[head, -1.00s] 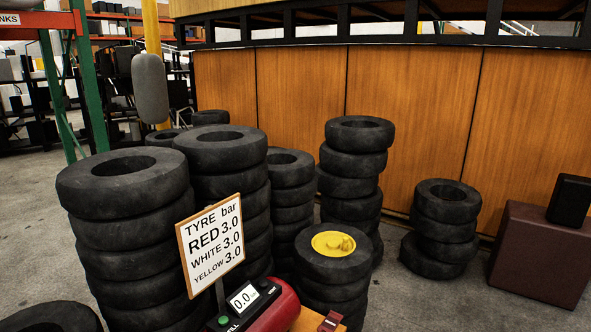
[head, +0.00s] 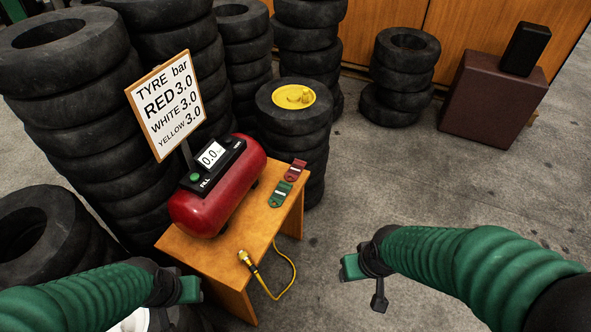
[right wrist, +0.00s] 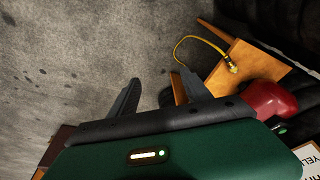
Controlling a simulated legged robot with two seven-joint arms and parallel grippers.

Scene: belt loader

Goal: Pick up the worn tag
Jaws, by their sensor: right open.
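Two tags lie on the wooden table near its right edge: a dark red tag (head: 295,170) and a green tag (head: 280,194) just in front of it. Each has a pale label strip; I cannot tell which is the worn one. My right gripper (head: 350,268) is in front and to the right of the table, apart from the tags. In the right wrist view its two fingers (right wrist: 157,90) stand apart with nothing between them. My left gripper (head: 190,290) is low at the table's front left; its fingers are not clear. The tags do not show clearly in the wrist view.
A red air tank (head: 220,185) with a 0.0 display and a pressure sign (head: 166,103) stands on the table (head: 205,262). A yellow hose (head: 282,290) hangs off the front edge. Tyre stacks (head: 292,130) crowd behind and left.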

